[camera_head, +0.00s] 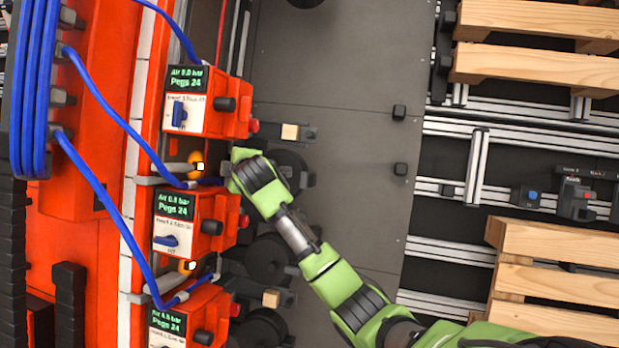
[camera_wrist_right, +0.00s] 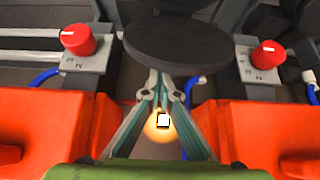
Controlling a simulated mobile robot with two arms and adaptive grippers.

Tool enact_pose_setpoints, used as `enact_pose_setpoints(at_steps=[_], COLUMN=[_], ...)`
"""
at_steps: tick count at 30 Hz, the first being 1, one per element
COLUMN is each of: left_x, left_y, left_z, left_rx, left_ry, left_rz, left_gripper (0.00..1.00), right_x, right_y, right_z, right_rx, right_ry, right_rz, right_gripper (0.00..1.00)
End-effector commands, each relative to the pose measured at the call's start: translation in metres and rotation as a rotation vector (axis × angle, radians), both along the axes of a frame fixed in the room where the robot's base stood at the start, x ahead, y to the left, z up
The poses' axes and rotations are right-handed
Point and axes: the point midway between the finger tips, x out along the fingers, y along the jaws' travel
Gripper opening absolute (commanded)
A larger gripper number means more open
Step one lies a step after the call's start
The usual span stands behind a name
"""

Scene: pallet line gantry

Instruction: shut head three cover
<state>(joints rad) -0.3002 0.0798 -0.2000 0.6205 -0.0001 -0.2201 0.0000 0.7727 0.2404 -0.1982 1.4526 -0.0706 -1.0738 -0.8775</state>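Several red head units stand in a column on the red gantry in the head view: an upper one (camera_head: 243,98), a middle one (camera_head: 229,226) and a lower one cut by the bottom edge (camera_head: 207,305). Their labels are too small to tell which is head three, and I cannot make out a cover. My right gripper (camera_head: 232,172) is in the gap between the upper and middle units. In the wrist view its fingers (camera_wrist_right: 163,80) converge at the tips with nothing seen held. A glowing orange lamp (camera_wrist_right: 151,127) shows between the fingers. My left gripper is out of view.
Blue hoses (camera_head: 110,110) loop in front of the units. Two red knobs (camera_wrist_right: 77,39) (camera_wrist_right: 268,54) flank the fingers in the wrist view, and a black round disc (camera_wrist_right: 180,40) lies ahead. Wooden pallets (camera_head: 535,65) lie right. The grey floor panel (camera_head: 335,60) is largely clear.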

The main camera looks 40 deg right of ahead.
Motion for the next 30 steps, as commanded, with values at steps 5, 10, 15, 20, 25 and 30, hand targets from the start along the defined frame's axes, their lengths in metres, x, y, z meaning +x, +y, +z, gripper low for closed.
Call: enact_pose_setpoints(at_steps=[5,10,15,20,25,30], left_x=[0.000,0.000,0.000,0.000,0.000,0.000], left_y=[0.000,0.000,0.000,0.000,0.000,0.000], left_z=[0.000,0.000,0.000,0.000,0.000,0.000], left_rx=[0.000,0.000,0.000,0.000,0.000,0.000], left_ry=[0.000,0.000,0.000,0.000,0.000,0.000], left_rz=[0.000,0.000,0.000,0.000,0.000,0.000], left_gripper=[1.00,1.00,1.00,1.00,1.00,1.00], right_x=[-0.001,-0.006,-0.012,-0.017,-0.023,-0.027], right_y=[0.001,-0.005,-0.011,-0.017,-0.024,-0.028], right_z=[-0.004,-0.004,-0.005,-0.005,-0.007,-0.006], right_rx=[0.003,0.002,0.001,0.001,0.001,0.001], right_ry=[0.007,0.005,0.007,0.006,0.007,0.006], right_rz=[0.002,0.002,0.002,0.002,0.001,0.002], right_gripper=[0.00,0.00,0.00,0.00,0.00,0.00])
